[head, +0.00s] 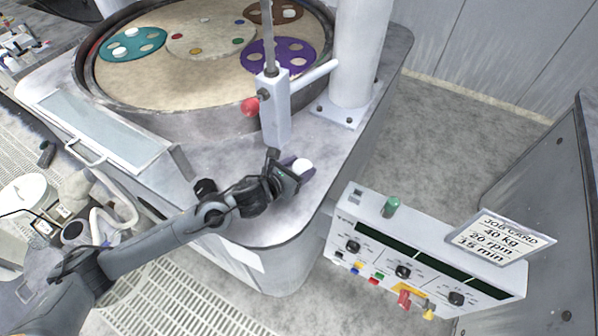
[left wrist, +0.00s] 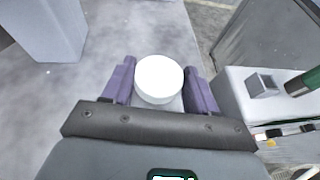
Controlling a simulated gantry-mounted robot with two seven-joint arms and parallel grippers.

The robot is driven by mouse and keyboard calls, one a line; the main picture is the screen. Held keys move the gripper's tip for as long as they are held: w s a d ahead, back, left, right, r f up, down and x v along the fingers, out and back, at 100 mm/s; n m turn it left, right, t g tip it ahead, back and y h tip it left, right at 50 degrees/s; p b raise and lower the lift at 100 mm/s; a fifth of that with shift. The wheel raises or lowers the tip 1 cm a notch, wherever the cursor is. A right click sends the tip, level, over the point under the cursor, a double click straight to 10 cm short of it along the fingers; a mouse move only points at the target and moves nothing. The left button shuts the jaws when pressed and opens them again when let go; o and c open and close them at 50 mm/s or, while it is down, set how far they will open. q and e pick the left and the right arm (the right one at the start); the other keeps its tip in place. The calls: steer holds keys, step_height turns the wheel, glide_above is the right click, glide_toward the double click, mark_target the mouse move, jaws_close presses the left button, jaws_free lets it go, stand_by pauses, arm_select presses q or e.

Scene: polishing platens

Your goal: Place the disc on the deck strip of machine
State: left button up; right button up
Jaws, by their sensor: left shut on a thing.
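A white disc (left wrist: 159,80) sits between the two purple fingers of my left gripper (left wrist: 160,88) in the left wrist view. The fingers are shut on its sides. In the head view the disc (head: 302,165) shows at the tip of my left gripper (head: 297,170). Both are over the grey deck strip (head: 325,150) at the front right of the polishing machine. I cannot tell whether the disc touches the deck. My right gripper is in neither view.
A grey post (head: 275,110) with a red knob (head: 250,106) stands just behind the gripper. The round platen (head: 200,70) carries teal, purple and brown carriers. A control box (head: 425,262) with a job card (head: 490,238) stands at the right. The deck right of the gripper is clear.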

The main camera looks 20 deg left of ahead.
arm_select(q)
steer(key=shift+f, duration=0.95)
steer(key=shift+f, duration=0.15)
steer(key=o, duration=1.1)
